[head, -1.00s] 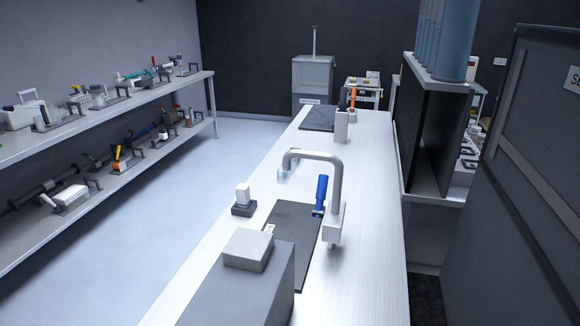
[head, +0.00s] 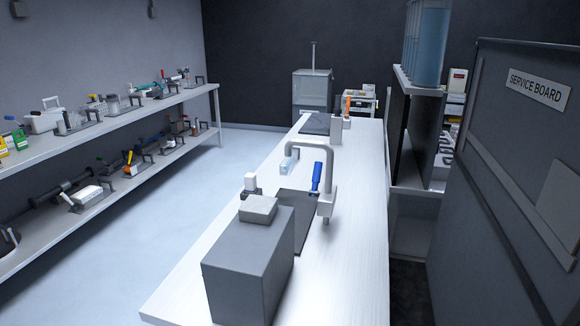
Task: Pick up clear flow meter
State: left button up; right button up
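I cannot single out the clear flow meter with certainty. A small pale, see-through piece (head: 289,163) is at the outlet end of the grey bent-pipe tap (head: 328,170) on the long bench (head: 350,250); it may be water or a clear part. Several small items on the left shelves are too small to identify, among them a pale clear-looking container (head: 112,105) on the upper shelf. Neither of my grippers shows in the head view.
A grey box (head: 240,262) stands at the bench's near end. A blue-handled tool (head: 316,178) is beside the tap. Two-level shelves (head: 165,107) run along the left wall. A service board (head: 538,86) stands close on the right. The floor (head: 190,210) between shelves and bench is clear.

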aim_at(288, 165)
jog(key=u, duration=2.75)
jog(key=i+z, duration=0.3)
jog(key=i, duration=1.4)
jog(key=i+l+z, duration=0.1)
jog(key=i+z, duration=0.8)
jog(key=i+j+z, duration=0.25)
jog(key=i+z, duration=0.15)
jog(key=i+l+z, duration=0.2)
jog(key=i+z, duration=1)
jog(key=z, duration=0.15)
jog(key=i+z, duration=0.1)
jog(key=i, duration=1.3)
